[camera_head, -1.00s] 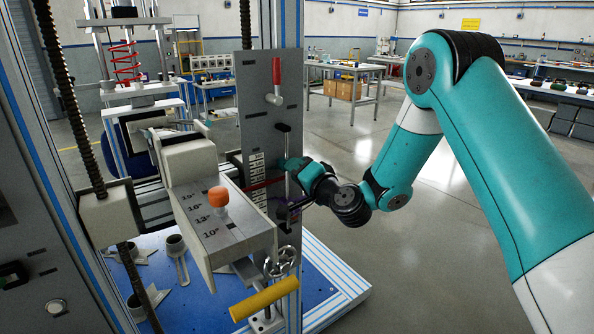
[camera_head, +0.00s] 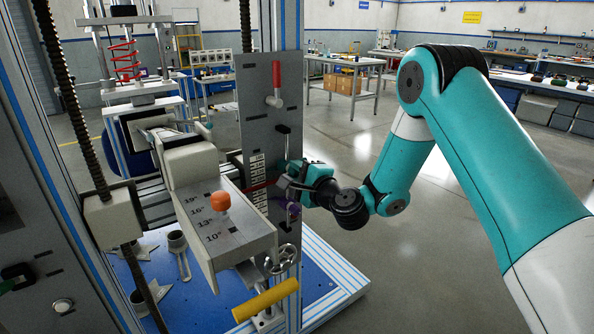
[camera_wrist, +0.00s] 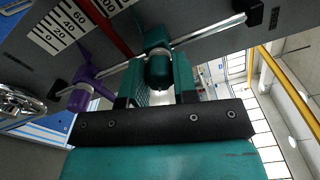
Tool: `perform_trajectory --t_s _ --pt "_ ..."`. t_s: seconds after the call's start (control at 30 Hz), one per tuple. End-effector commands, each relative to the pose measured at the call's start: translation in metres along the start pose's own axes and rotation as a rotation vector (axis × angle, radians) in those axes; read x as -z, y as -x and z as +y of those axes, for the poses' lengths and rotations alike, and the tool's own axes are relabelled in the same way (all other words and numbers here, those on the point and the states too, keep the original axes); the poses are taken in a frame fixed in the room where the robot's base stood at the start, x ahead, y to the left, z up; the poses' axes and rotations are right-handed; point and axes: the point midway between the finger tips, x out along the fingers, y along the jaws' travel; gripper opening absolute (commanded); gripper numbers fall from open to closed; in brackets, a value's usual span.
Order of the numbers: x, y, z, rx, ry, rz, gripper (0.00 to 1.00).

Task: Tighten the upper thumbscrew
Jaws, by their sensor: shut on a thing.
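The upper thumbscrew is a dark teal knob (camera_wrist: 158,66) on a thin metal rod beside the grey plate. In the wrist view it sits between the two fingers of my gripper (camera_wrist: 157,82), which is shut on it. In the head view my gripper (camera_head: 297,175) reaches the rod from the right, and the teal knob is hard to make out there. A purple thumbscrew (camera_wrist: 78,92) is lower on the same rod, apart from my gripper; it also shows in the head view (camera_head: 293,211).
The upright grey plate (camera_head: 254,120) carries a white number scale (camera_head: 257,180) and a red-handled lever (camera_head: 276,82). A beige block with an orange knob (camera_head: 220,201), a handwheel (camera_head: 284,259) and a yellow handle (camera_head: 264,299) stand left and below. The floor at right is open.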

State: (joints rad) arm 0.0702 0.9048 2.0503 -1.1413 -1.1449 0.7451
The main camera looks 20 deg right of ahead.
Motion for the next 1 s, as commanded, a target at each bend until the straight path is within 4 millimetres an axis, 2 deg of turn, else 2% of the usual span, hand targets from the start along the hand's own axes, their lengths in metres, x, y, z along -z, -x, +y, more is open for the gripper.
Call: perform_trajectory --t_s 0.67,0.7,0.8,1.0 --pt "0.002 0.0002 -0.0003 0.002 -0.063 0.005 0.03" --pt "0.0019 0.0002 -0.0003 0.002 -0.063 0.005 0.32" --pt "0.0015 0.0002 -0.0002 0.002 -0.063 0.004 0.53" --pt "0.0008 0.0001 0.0 0.001 -0.063 0.002 0.53"
